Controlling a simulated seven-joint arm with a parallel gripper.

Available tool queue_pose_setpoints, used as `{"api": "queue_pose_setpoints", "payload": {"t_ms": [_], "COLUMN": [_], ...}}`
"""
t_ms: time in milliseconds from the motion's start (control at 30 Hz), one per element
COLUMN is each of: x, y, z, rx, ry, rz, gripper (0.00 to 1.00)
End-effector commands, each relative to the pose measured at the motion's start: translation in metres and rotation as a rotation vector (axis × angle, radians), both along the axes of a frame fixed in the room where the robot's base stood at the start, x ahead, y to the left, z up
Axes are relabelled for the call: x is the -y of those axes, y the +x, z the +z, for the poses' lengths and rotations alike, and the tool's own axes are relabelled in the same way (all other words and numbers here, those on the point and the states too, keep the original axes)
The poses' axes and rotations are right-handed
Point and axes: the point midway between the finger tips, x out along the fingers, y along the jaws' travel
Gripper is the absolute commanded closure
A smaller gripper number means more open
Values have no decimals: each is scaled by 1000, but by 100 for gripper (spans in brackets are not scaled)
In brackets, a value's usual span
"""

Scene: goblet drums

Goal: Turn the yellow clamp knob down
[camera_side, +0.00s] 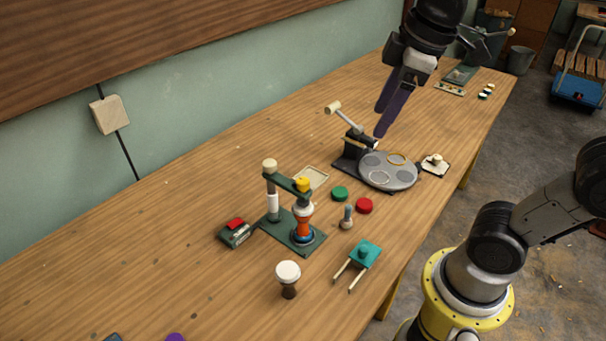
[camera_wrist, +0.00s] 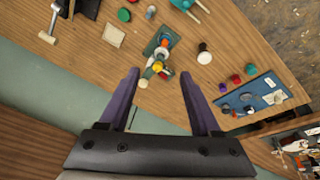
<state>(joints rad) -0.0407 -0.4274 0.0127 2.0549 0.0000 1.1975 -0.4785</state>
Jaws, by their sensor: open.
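The yellow clamp knob (camera_side: 302,184) sits on top of a green clamp stand (camera_side: 283,232), at the end of its arm. Below the knob stands a small goblet drum (camera_side: 304,225) in white, orange and blue. In the wrist view the knob (camera_wrist: 157,67) shows between and beyond the fingertips, partly overlapping the stand. My gripper (camera_side: 381,121) has purple fingers, is open and empty, and hangs above the table to the right of and behind the clamp, apart from it. Both fingers also show in the wrist view (camera_wrist: 159,72).
A grey round plate (camera_side: 388,171) with a lever stands right of the clamp. A red-topped box (camera_side: 235,232), a white-topped goblet drum (camera_side: 288,278) and a teal tool (camera_side: 364,254) surround the stand. The left table area is mostly clear.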

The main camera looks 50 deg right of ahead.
Motion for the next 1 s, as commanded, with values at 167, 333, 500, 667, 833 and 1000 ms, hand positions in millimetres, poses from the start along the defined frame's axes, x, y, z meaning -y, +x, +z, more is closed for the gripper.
{"api": "queue_pose_setpoints", "payload": {"t_ms": [167,333,500,667,833,1000], "x": [-14,-28,-38,-41,-41,-41], "y": [61,108,131,133,132,131], "z": [5,-11,-33,-47,-67,-99], "rx": [-124,-218,-276,-304,-305,-306], "ry": [-38,-50,-52,-53,-53,-53], "rz": [161,241,259,266,266,265], "gripper": [36,36,36,36,36,36]}}
